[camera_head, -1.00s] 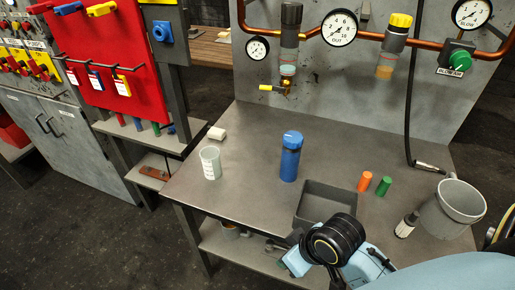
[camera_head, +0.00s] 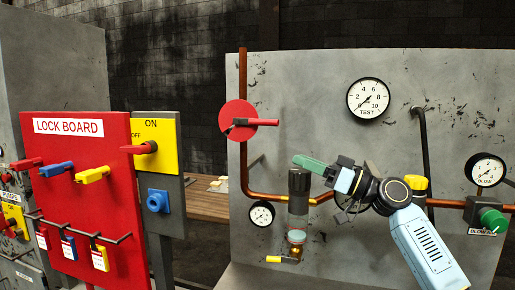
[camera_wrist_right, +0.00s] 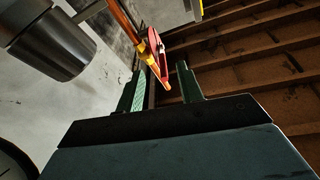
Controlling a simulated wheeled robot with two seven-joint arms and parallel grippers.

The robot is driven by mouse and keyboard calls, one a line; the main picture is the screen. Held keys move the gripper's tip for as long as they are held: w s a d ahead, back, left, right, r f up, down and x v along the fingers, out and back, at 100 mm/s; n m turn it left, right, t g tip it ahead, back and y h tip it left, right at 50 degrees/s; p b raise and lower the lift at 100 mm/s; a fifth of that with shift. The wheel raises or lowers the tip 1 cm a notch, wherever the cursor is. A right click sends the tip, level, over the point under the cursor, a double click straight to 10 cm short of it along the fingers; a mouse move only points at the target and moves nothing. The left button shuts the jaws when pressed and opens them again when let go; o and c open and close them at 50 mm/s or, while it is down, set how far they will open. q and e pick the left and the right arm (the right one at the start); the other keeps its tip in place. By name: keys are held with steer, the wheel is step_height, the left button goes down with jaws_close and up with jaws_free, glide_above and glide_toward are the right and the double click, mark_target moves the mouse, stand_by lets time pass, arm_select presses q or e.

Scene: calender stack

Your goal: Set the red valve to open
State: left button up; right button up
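The red valve (camera_head: 237,120) is a red disc on the vertical copper pipe at the left of the grey panel. Its red handle (camera_head: 256,122) points right, across the pipe. My right gripper (camera_head: 302,162) is to the right of and below the handle in the head view, apart from it. In the right wrist view the two green fingers (camera_wrist_right: 158,90) are spread with nothing between their pads. The valve's red disc (camera_wrist_right: 154,48) shows beyond the fingertips, nearly edge-on. My left gripper is in neither current view.
A dark-topped filter (camera_head: 299,190) stands below my right gripper; it looms close in the wrist view (camera_wrist_right: 52,42). Gauges (camera_head: 368,100) sit on the panel. The red lock board (camera_head: 82,200) and yellow switch plate (camera_head: 155,130) stand left.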

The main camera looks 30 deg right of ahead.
mark_target(266, 123)
steer(key=shift+t, duration=0.5)
steer(key=r, duration=0.1)
steer(key=d+r, duration=0.1)
steer(key=r, duration=0.1)
steer(key=shift+s+d+r, duration=0.2)
steer(key=shift+d+r, duration=0.2)
steer(key=p+x, duration=0.5)
steer(key=x, duration=0.7)
steer(key=shift+s, duration=0.1)
steer(key=shift+w+a+r, duration=0.2)
steer(key=shift+w+a, duration=0.15)
steer(key=shift+w, duration=0.2)
steer(key=shift+c, duration=0.5)
jaws_close()
